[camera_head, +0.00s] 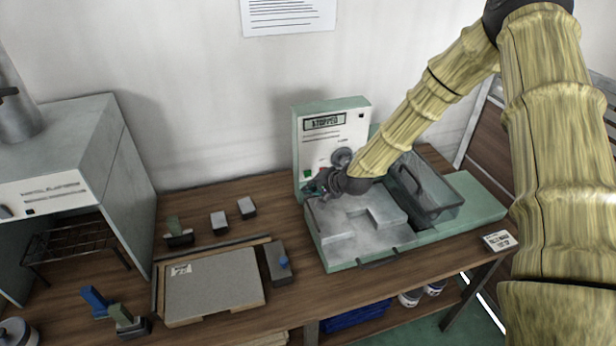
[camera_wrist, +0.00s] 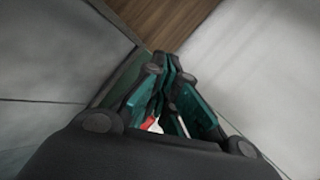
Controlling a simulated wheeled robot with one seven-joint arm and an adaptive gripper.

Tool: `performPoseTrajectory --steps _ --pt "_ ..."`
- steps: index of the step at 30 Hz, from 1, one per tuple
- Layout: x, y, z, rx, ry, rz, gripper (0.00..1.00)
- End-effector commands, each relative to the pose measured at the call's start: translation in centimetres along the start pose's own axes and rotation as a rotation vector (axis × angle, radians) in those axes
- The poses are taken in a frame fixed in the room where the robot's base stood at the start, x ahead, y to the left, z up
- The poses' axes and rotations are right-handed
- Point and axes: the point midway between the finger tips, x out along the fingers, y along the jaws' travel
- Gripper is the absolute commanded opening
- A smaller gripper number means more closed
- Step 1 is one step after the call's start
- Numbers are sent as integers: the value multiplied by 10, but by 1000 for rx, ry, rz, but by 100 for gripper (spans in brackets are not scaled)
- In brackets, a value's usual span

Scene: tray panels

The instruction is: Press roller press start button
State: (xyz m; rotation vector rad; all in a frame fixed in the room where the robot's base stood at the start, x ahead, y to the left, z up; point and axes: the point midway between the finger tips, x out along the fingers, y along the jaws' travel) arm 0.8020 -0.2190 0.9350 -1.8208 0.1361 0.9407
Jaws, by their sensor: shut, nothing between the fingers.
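The roller press (camera_head: 441,229) is a pale green machine on the wooden bench, with an upright control panel (camera_head: 331,124) at its back left. The panel's small display appears to read "STOPPED". A green button (camera_head: 308,173) shows low on the panel's left side, with something red beside it, partly hidden by my gripper. My gripper (camera_head: 322,184) is shut and empty, with its tips at the lower part of the panel, close to the buttons. I cannot tell whether they touch. In the wrist view the closed fingers (camera_wrist: 170,80) have a bit of red and white between them.
A grey board (camera_head: 215,283) in a wooden frame lies left of the press, with small blocks around it. A green-grey cabinet (camera_head: 70,150) stands at the far left. A black-rimmed bin (camera_head: 428,185) sits on the press's right, below my arm. A white label card (camera_head: 499,241) lies at the front right.

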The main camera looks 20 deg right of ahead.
Motion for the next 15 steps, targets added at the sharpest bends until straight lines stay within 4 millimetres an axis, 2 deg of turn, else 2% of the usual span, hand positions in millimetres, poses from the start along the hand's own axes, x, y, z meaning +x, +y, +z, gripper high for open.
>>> performPoseTrajectory --steps 6,15 --pt "9 -6 -7 0 0 0 0" --pt "11 -8 -8 0 0 1 0"
